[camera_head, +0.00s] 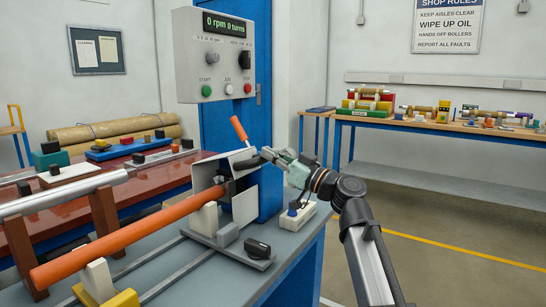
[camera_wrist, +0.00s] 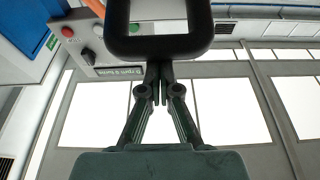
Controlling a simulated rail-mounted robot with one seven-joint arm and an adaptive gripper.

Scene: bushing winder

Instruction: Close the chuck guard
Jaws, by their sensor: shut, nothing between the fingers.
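The chuck guard (camera_head: 210,199), made of pale grey plates, stands around the dark chuck at the right end of the orange bar (camera_head: 130,238) in the head view. An upper plate is tilted, and dark parts show between the plates. My gripper (camera_head: 267,154) is just right of the guard's upper part, its fingers pointing left toward it. Whether they touch it I cannot tell. In the wrist view the fingers (camera_wrist: 158,72) are together and empty. A dark rounded loop (camera_wrist: 160,45) shows directly beyond the fingertips, cut off by the top edge; I cannot tell what it belongs to.
An orange-tipped lever (camera_head: 239,129) rises behind the guard. The control box (camera_head: 214,55) hangs above it. A small pale box with a dark knob (camera_head: 295,214) is on the bench below my wrist. A side table (camera_head: 430,128) with coils stands at the back right.

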